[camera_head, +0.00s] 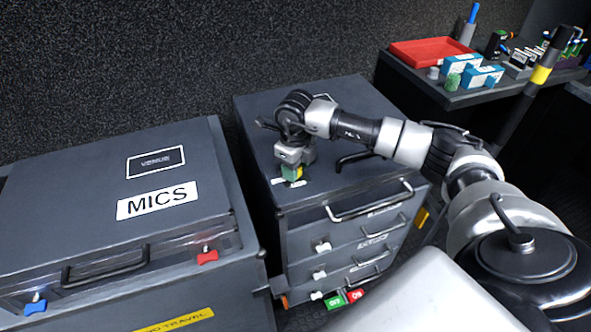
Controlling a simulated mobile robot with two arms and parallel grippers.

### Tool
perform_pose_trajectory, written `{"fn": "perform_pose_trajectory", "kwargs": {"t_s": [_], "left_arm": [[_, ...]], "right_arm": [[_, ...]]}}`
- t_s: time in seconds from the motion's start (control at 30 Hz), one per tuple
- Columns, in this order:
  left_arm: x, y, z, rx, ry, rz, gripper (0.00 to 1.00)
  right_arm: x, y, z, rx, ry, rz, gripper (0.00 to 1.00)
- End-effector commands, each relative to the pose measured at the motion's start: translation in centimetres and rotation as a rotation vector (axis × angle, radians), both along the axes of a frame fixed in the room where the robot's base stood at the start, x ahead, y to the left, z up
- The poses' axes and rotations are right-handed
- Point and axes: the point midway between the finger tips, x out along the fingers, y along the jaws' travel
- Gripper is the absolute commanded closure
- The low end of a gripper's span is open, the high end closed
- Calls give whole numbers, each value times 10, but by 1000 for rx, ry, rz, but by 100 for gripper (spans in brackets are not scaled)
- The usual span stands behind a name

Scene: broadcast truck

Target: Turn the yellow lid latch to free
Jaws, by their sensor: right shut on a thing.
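My right gripper (292,163) points down over the front left part of the grey drawer cabinet's top (250,130). It is shut on a small green-and-yellow piece (292,173) at the top's front edge. White marks show on both sides of the piece. I cannot tell for sure whether this piece is the yellow lid latch, or which way it is turned. The gripper hides part of it. A red latch (207,257) and a blue latch (36,308) sit on the front of the MICS case (190,160). My left gripper is out of view.
The cabinet has several drawers with bar handles; the top handle (372,203) sticks out below my right arm. A black bent handle (355,159) stands on its top. A table at the back right holds a red tray (430,50) and blue-and-white boxes (481,76).

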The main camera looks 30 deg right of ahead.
Motion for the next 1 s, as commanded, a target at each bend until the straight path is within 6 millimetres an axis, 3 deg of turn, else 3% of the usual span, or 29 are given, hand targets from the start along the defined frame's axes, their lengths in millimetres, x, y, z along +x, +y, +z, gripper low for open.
{"fn": "perform_pose_trajectory", "kwargs": {"t_s": [0.73, 0.77, 0.9, 1.0], "left_arm": [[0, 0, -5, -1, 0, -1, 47], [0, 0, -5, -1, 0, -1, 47], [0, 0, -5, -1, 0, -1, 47], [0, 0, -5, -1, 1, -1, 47]], "right_arm": [[1, -1, 2, 0, -5, 82, 84], [1, -1, 2, 0, -5, 82, 56], [1, -1, 1, 0, -3, 82, 34], [1, -1, 1, 0, -2, 82, 34]]}}
